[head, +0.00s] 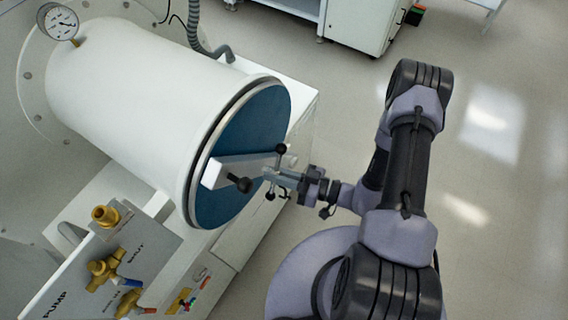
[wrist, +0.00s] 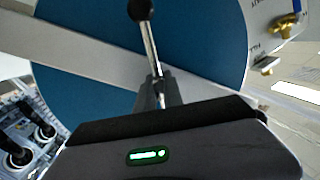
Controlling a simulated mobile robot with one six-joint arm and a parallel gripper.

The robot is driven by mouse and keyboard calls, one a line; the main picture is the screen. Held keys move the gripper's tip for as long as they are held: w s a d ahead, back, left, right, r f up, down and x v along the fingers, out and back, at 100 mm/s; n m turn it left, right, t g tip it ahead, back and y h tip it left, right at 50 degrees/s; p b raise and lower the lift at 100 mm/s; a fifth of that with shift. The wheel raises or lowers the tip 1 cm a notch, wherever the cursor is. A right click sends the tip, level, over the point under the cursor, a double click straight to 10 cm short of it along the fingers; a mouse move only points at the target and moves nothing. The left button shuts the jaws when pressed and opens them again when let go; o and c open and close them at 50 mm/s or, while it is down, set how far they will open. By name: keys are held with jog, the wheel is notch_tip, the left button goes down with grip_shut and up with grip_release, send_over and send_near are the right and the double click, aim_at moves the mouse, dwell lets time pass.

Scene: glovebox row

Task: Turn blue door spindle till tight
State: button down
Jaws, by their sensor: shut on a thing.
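The blue door (head: 255,118) closes the end of the white cylinder. It also fills much of the wrist view (wrist: 90,85). A pale crossbar (head: 228,170) runs across the door; it slants across the wrist view too (wrist: 60,38). The spindle's handle is a thin metal bar with black ball ends, one ball (head: 281,148) at the top and another below. In the wrist view, the bar (wrist: 150,45) rises from between my fingers to a black ball. My gripper (head: 272,174) is shut on the spindle handle in front of the door. The fingers hide the spindle's middle.
A panel with brass valves (head: 103,268) stands at the lower left, and a gauge (head: 58,22) sits on top of the cylinder. Open floor (head: 500,150) lies to the right.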

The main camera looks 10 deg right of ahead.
jog(key=shift+f+m+b, duration=0.1)
jog(key=shift+m+b, duration=0.25)
jog(key=shift+m, duration=0.65)
jog(key=c, duration=1.5)
grip_release()
jog(key=v, duration=0.5)
jog(key=b+v, duration=0.1)
jog(key=v, duration=0.5)
jog(key=b+v, duration=0.1)
jog(key=v, duration=0.5)
jog(key=shift+s+d+f, duration=0.1)
jog(key=shift+d+f, duration=0.1)
